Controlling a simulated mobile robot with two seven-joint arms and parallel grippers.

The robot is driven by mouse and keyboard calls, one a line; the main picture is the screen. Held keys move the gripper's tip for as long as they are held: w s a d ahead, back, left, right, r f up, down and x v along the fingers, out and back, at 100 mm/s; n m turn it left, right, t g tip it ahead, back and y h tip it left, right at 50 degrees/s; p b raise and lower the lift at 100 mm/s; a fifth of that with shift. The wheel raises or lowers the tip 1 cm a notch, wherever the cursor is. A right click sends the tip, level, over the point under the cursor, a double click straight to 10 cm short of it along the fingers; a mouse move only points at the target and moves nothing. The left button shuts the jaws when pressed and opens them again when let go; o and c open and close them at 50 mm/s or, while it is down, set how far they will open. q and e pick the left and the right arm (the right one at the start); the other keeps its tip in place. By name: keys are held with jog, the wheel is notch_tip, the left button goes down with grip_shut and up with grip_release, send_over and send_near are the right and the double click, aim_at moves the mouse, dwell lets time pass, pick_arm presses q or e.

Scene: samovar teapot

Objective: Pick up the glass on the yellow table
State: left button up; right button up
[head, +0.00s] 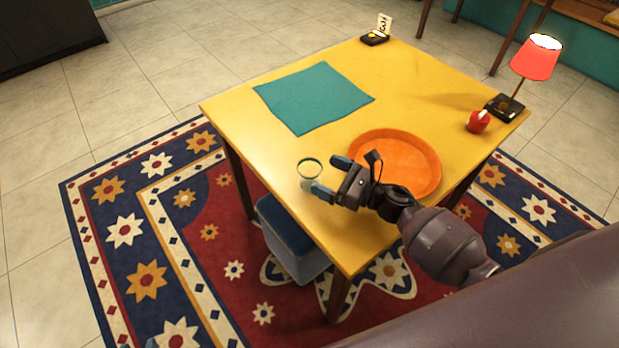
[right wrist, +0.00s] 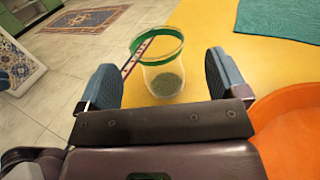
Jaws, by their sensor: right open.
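A small clear glass with a green rim (head: 309,170) stands upright on the yellow table (head: 240,125), near its front left edge. My right gripper (head: 328,176) is open at the glass's right side in the head view. In the right wrist view the glass (right wrist: 162,70) shows ahead, between the two blue-padded fingers (right wrist: 163,82). Whether the fingers reach around it or stop just short, I cannot tell. No contact is visible.
An orange plate (head: 432,150) lies right beside my right gripper. A teal cloth (head: 313,97) lies flat behind the glass. A red apple (head: 478,121) and red lamp (head: 536,58) are at the right. A blue stool (head: 290,240) stands by the front left edge.

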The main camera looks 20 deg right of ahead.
aim_at(310, 168)
jog(key=x, duration=0.4)
jog(key=shift+s+a+r+p, duration=0.1)
jog(key=shift+a+r+p, duration=0.05)
jog(key=shift+r+p, duration=0.15)
jog(key=shift+w+a+f, duration=0.15)
jog(key=shift+w+a, duration=0.2)
jog(key=shift+w, duration=0.1)
jog(key=shift+c, duration=0.3)
jog(key=c, duration=0.9)
